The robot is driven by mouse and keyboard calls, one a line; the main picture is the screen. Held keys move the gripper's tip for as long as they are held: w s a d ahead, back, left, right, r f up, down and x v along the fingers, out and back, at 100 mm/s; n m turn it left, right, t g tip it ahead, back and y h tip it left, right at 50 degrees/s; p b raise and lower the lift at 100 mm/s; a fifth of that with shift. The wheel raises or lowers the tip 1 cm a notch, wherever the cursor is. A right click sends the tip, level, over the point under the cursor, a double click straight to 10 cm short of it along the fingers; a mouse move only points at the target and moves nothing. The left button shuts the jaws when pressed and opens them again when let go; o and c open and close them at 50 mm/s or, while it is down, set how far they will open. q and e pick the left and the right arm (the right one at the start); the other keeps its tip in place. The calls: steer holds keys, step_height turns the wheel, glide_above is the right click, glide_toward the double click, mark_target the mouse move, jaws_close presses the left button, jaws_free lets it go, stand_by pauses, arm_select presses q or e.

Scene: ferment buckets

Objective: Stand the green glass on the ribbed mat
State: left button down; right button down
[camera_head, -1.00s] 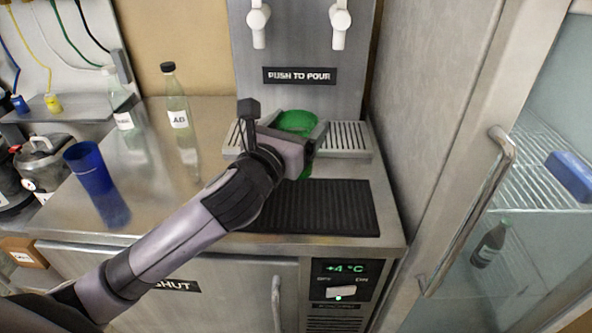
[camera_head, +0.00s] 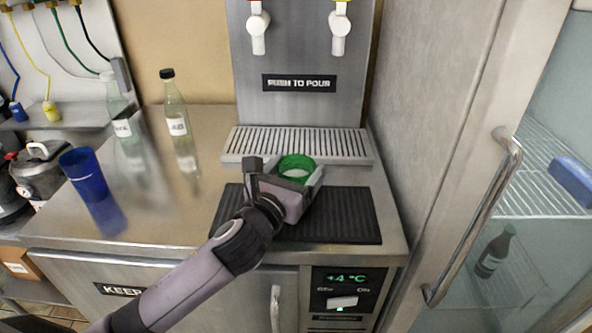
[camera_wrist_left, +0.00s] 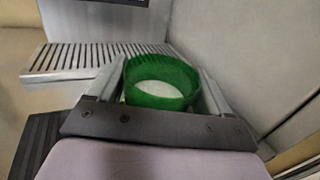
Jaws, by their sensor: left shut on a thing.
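The green glass (camera_head: 297,165) is upright between the fingers of my left gripper (camera_head: 300,180), which is shut on it. In the head view the glass appears over the back part of the black ribbed mat (camera_head: 345,215); the gripper hides its lower part, so I cannot tell whether its base touches the mat. In the left wrist view the glass (camera_wrist_left: 160,90) sits between both fingers, with something pale inside it. A strip of the ribbed mat (camera_wrist_left: 38,140) shows at the lower left there. My right gripper is not in view.
The slotted drip tray (camera_head: 240,150) lies behind the mat under two white taps (camera_head: 258,32). A blue cup (camera_head: 84,172) and a clear bottle (camera_head: 175,110) stand on the left counter. A fridge door handle (camera_head: 485,215) is at the right.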

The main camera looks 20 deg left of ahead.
arm_select(q)
steer(key=shift+c, duration=1)
jaws_free()
steer(key=shift+f, duration=0.1)
steer(key=shift+o, duration=1)
steer(key=s+a, duration=0.1)
steer(key=s, duration=1.1)
steer(key=shift+a+r, duration=0.2)
